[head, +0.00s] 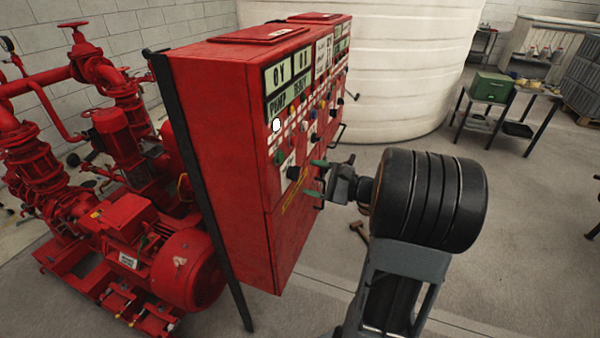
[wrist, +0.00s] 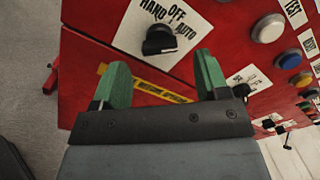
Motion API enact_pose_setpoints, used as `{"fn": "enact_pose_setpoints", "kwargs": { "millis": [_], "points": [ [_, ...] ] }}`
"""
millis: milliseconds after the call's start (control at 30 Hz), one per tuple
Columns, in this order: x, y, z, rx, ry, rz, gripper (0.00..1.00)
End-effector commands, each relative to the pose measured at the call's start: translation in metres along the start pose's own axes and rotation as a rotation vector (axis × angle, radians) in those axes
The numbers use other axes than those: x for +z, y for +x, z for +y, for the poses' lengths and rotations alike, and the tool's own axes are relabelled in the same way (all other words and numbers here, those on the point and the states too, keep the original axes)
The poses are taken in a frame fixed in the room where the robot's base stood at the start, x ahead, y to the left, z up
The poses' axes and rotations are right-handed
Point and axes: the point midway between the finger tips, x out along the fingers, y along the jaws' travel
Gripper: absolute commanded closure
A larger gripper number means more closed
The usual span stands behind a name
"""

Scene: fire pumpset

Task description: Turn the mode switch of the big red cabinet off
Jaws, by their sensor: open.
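The big red cabinet (head: 225,150) stands in the middle of the head view, its panel facing right. Its mode switch (wrist: 158,40) is a black knob on a white label marked HAND, OFF and AUTO in the wrist view. I cannot tell surely which mark the knob points at. The switch also shows in the head view as a small dark knob (head: 293,173) low on the panel. My gripper (head: 314,178) has green fingers, open and empty, just in front of the panel. In the wrist view the knob lies just beyond the gap between the fingertips (wrist: 160,65), apart from both.
Coloured buttons (wrist: 268,28) sit right of the switch. A yellow label strip (wrist: 147,85) lies below it. Red pumps (head: 120,200) stand left of the cabinet, a white tank (head: 400,70) behind it.

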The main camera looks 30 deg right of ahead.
Motion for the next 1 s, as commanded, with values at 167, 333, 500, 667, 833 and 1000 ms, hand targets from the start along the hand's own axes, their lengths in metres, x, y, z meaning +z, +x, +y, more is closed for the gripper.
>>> {"fn": "enact_pose_setpoints", "kwargs": {
  "millis": [167, 333, 500, 667, 833, 1000],
  "points": [
    [0.001, 0.025, 0.000, 0.003, 0.001, -0.002, 0.32],
    [0.000, 0.037, 0.000, 0.002, 0.000, 0.000, 0.32],
    [0.000, 0.041, 0.000, 0.001, 0.000, 0.000, 0.32],
    [0.000, 0.041, 0.000, 0.001, 0.000, 0.000, 0.32],
    [0.000, 0.041, 0.000, 0.001, 0.000, 0.000, 0.42],
    [0.000, 0.041, 0.000, 0.001, 0.000, 0.000, 0.58]
  ]
}}
